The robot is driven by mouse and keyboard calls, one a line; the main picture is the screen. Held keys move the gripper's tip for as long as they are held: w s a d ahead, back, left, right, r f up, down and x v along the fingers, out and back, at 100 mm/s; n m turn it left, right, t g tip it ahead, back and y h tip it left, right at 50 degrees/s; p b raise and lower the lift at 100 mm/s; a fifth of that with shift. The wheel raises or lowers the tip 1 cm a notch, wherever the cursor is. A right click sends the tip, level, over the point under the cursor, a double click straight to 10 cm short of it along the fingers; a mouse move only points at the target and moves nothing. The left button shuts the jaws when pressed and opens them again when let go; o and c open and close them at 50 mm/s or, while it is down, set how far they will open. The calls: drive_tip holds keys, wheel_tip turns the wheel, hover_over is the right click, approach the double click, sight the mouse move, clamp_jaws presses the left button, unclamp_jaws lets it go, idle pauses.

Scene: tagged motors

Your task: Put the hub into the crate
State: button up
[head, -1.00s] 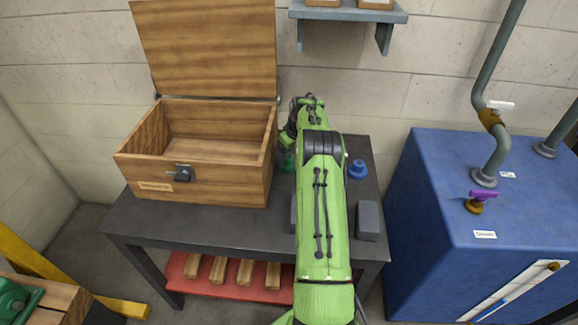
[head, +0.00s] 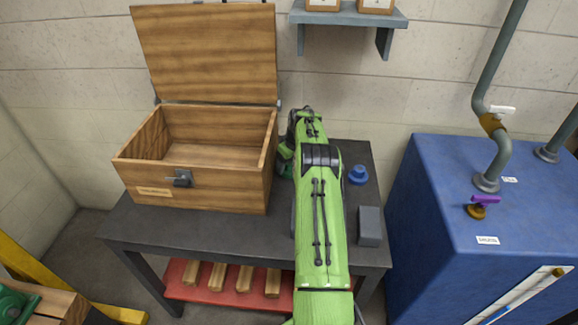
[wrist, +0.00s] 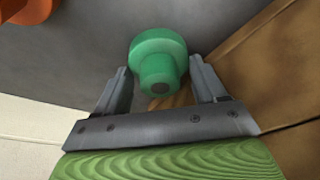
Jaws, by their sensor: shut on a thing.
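A green stepped round hub (wrist: 158,58) sits between the two fingers of my gripper (wrist: 160,78) in the wrist view, and the gripper is shut on it. In the head view a bit of green (head: 285,168) shows beside the crate's right wall; my arm hides most of the gripper there. The wooden crate (head: 215,194) stands on the table's left part, its lid (head: 205,50) raised and its inside looking empty. Its wood (wrist: 275,65) is at the right of the wrist view. The hub is outside the crate, close to its right side.
On the dark table (head: 200,228), a blue round part (head: 358,174) and a grey block (head: 370,226) stand right of my arm. A blue cabinet (head: 450,190) with pipes stands further right. A wall shelf (head: 350,15) is above. An orange thing (wrist: 25,10) shows in the wrist view.

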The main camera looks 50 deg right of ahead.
wheel_tip(320, 180, up, 28)
drive_tip(key=p, duration=1.5)
drive_tip(key=shift+p, duration=0.3)
